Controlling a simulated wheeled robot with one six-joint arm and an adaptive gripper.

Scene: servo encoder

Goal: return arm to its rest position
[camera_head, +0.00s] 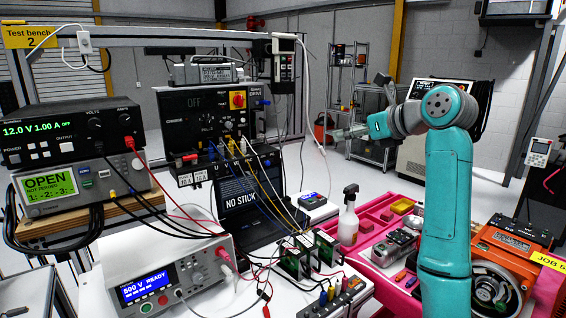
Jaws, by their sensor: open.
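My arm, teal with grey joints, rises in front of the right part of the camera view and bends left at its top. My gripper (345,134) is at the end of the arm, pointing left in mid-air above and behind the pink tray. It is small and partly blurred against the shelf behind it. Its jaws are open, with nothing seen between them. It is apart from the bench and all the instruments.
A drive unit (205,107) and a power supply (70,133) stand left. A tester (172,272) sits in front. A spray bottle (348,217) stands by the pink tray (372,214). An orange motor (512,250) is right. A shelf (372,145) stands behind my gripper.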

